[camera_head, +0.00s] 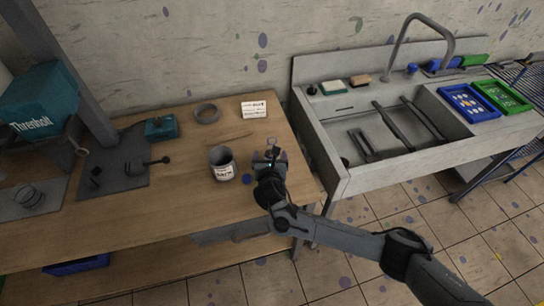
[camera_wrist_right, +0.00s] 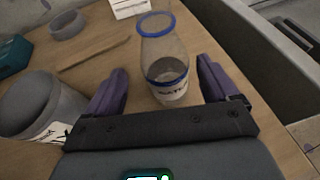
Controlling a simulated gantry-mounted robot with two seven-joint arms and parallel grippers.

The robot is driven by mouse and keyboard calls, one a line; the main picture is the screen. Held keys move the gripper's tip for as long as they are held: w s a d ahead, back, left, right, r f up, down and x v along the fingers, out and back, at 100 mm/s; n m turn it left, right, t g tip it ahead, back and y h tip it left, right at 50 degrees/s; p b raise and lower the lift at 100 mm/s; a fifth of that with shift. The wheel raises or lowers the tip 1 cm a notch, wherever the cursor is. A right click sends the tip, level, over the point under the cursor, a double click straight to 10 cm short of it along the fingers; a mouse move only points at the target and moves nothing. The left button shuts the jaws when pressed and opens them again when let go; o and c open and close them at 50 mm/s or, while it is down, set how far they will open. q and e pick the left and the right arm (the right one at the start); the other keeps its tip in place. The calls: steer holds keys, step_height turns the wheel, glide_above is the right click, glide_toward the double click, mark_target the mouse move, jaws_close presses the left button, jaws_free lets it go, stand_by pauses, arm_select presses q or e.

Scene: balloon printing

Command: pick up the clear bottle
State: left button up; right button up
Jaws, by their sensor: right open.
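The clear bottle (camera_wrist_right: 165,50) stands upright on the wooden table in the right wrist view. It has a blue rim, a blue band low down and a white label near its base. My right gripper (camera_wrist_right: 162,80) is open, with one purple finger on each side of the bottle's lower part and gaps visible between. In the head view my right gripper (camera_head: 271,165) is at the table's right part and mostly hides the bottle. My left gripper is not in view.
A grey can (camera_head: 222,164) with a white label stands close left of the right gripper. A grey ring (camera_head: 206,113) and a white card (camera_head: 254,109) lie farther back. A sink (camera_head: 385,135) borders the table on the right.

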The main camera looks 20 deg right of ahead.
steer(key=x, duration=0.1)
steer(key=b+x, duration=0.1)
steer(key=x, duration=0.2)
steer(key=shift+w+d+f+b, duration=0.1)
steer(key=shift+d+f+b, duration=0.25)
steer(key=shift+f, duration=0.1)
steer(key=shift+w+d, duration=0.15)
steer(key=shift+w, duration=0.2)
steer(key=c, duration=1.1)
